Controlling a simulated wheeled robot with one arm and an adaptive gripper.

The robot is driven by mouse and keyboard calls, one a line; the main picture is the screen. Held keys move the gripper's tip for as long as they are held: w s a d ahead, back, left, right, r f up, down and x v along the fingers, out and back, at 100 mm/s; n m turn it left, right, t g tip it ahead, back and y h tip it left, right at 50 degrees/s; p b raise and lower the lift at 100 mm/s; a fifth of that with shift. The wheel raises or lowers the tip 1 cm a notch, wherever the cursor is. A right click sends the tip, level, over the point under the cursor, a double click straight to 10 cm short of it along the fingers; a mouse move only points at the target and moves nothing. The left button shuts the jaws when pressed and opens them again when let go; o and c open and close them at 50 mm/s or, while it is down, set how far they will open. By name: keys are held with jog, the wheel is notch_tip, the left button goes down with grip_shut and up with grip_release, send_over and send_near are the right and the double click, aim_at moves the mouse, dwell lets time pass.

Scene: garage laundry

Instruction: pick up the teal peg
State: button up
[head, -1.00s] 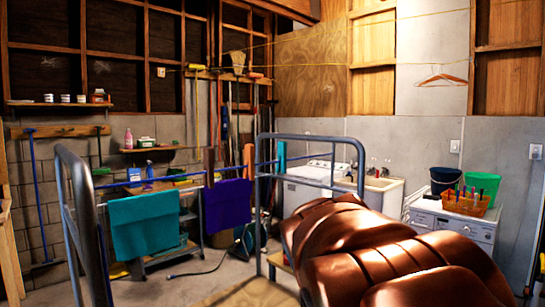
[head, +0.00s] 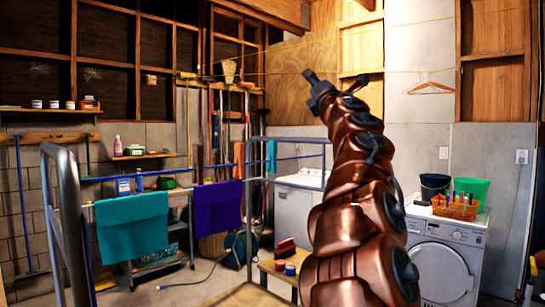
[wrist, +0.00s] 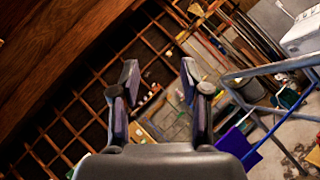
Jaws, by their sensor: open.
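I cannot pick out a teal peg for certain in either view. An orange basket (head: 455,208) on top of the white front-loading machine (head: 445,250) holds several small upright coloured items, perhaps pegs, too small to tell apart. My gripper (head: 312,80) is raised high in the middle of the head view, well above and left of the basket. In the wrist view my gripper (wrist: 160,85) has its two fingers spread with nothing between them. The basket does not show in the wrist view.
A dark bucket (head: 434,186) and a green bucket (head: 474,190) stand by the basket. A metal rail frame (head: 68,205) is at the left, with a teal cloth (head: 132,226) and purple cloth (head: 217,207) behind. A low wooden stool (head: 268,266) bears red items.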

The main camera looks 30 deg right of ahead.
jog(key=w+a+f+n+y, duration=0.25)
jog(key=f+n+y, duration=0.35)
jog(key=n+y, duration=0.3)
jog(key=n+g+y+b, duration=0.25)
jog(key=n+g, duration=0.25)
jog(key=n, duration=0.3)
send_near(276, 145)
jog(key=d+p+x, duration=0.1)
jog(key=x, duration=0.2)
jog(key=shift+w+a+r+p, duration=0.1)
jog(key=shift+w+a+p, duration=0.35)
jog(key=shift+w, duration=0.25)
jog(key=shift+w+a+p, duration=0.35)
jog(key=shift+w+a, duration=0.05)
jog(key=shift+w, duration=0.35)
jog(key=p+x, duration=0.3)
jog(key=shift+w+a+r, duration=0.15)
jog(key=shift+w+r, duration=0.05)
jog(key=shift+w, duration=0.15)
jog(key=shift+w+a+f+p, duration=0.15)
jog(key=shift+w+f+p, duration=0.1)
jog(key=shift+w+p, duration=0.3)
jog(key=shift+c, duration=0.2)
grip_shut()
